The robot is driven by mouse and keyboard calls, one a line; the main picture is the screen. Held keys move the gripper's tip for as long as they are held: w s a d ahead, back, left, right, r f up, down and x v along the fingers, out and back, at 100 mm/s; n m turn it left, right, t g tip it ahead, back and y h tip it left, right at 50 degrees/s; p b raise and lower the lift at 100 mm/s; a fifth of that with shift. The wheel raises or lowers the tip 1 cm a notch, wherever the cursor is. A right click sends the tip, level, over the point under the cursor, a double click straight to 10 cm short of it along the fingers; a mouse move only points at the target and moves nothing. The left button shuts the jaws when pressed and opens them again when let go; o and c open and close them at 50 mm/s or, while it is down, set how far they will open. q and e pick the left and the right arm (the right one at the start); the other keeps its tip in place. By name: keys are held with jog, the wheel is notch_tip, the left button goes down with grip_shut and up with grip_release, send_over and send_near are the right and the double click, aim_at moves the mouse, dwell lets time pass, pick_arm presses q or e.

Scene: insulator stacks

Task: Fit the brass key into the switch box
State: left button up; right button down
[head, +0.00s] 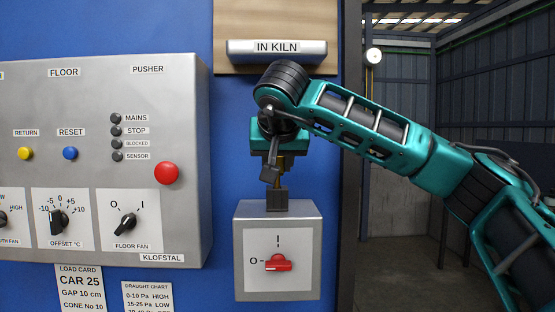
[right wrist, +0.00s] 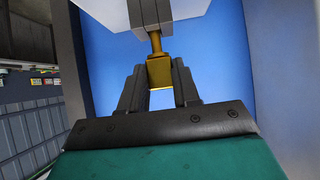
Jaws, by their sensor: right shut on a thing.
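My right gripper (head: 270,178) points down above the grey switch box (head: 308,232). It is shut on the brass key (right wrist: 160,72), whose square head sits between the two fingers in the right wrist view. The key's narrow shaft runs to the dark socket block on the box (right wrist: 150,12); its tip is not visible there, and I cannot tell how deep it sits. In the head view the dark socket block (head: 277,198) stands on top of the box, just below the fingers. The box's red switch handle (head: 278,263) lies horizontal, toward O. My left gripper is not in view.
A grey control panel (head: 90,95) with knobs and buttons stands close on the left. The IN KILN plate (head: 277,50) is on a wooden board above, behind my arm. Label cards hang below the panel. Open floor lies to the right.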

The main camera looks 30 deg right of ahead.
jog(key=shift+f+b, duration=0.7)
jog(key=shift+f, duration=0.5)
jog(key=c, duration=0.7)
grip_release()
jog(key=shift+c, duration=0.2)
jog(key=v, duration=1.3)
jog(key=shift+f, duration=0.1)
